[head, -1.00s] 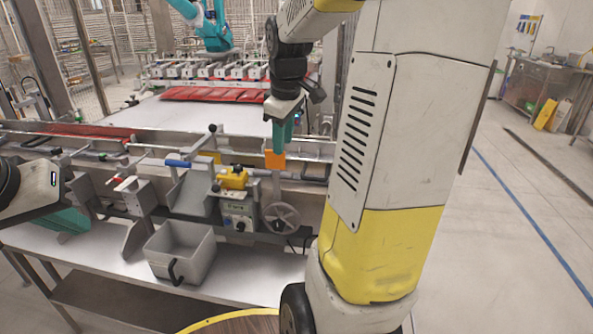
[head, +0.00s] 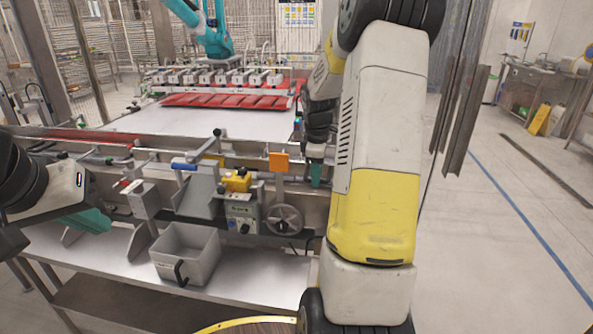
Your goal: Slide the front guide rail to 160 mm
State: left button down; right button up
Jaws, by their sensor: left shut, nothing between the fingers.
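The conveyor frame (head: 160,145) runs across the head view, with long rails along its near side; I cannot tell surely which is the front guide rail, and I can read no millimetre scale. An orange plate (head: 279,162) stands upright above a grey handwheel (head: 284,219). My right gripper (head: 316,176), with teal fingers, points down just right of the orange plate, apart from it; whether its fingers are apart is too small to tell. My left gripper (head: 92,221) is shut and empty at the left, above the bench, with its teal fingers pointing right and down.
A grey bin (head: 186,254) sits on the bench front. A yellow-topped control box (head: 240,210) and a blue-handled lever (head: 184,166) stand left of the handwheel. Red packs (head: 225,99) lie on the white belt (head: 185,122) behind, under a row of pickers.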

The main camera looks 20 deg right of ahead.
jog(key=shift+f, duration=0.15)
grip_shut()
dwell(1.4)
